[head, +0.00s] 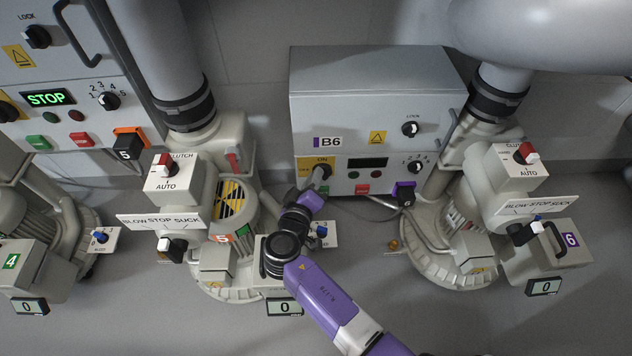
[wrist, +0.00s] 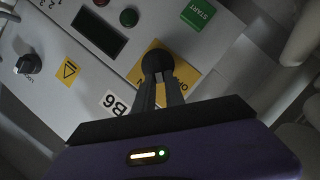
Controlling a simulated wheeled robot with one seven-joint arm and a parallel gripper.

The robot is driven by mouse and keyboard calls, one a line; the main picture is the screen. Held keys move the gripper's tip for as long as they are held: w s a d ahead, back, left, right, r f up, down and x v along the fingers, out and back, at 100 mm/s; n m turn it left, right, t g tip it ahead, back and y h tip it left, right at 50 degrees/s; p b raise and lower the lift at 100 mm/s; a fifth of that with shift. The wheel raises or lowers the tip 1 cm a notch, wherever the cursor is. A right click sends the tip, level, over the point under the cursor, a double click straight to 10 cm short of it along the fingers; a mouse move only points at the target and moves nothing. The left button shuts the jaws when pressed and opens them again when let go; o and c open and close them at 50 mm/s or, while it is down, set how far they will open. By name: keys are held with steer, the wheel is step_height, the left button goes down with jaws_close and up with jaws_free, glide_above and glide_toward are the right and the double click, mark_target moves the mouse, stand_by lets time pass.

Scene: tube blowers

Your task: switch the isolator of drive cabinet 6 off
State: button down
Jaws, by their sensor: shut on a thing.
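Drive cabinet 6 (head: 372,100), a grey box labelled B6, stands on the wall side in the middle of the head view. Its isolator is a dark round knob (wrist: 157,62) on a yellow plate (wrist: 185,70), at the left of the cabinet's front. My gripper (wrist: 160,82) is shut on this knob; its fingers cover much of it. In the head view my gripper (head: 320,176) reaches the plate from below, with ON lettered above and OFF to the left. The handle's exact angle is hidden. The cabinet's display (head: 367,162) is dark.
A green START button (wrist: 198,13), small lamps, a selector knob (head: 415,167) and a lock knob (head: 410,129) share the cabinet front. Blower 6 (head: 470,215) stands at right, another blower (head: 225,200) at left. Cabinet 5's display (head: 47,98) shows green STOP.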

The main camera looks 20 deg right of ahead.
steer(key=shift+a+f+n+h+b, duration=0.15)
steer(key=shift+f+n+h+b, duration=0.2)
steer(key=shift+n+b, duration=0.3)
steer(key=c, duration=1.4)
jaws_free()
steer(key=shift+r, duration=0.1)
step_height(320, 180, up, 20)
steer(key=p, duration=0.9)
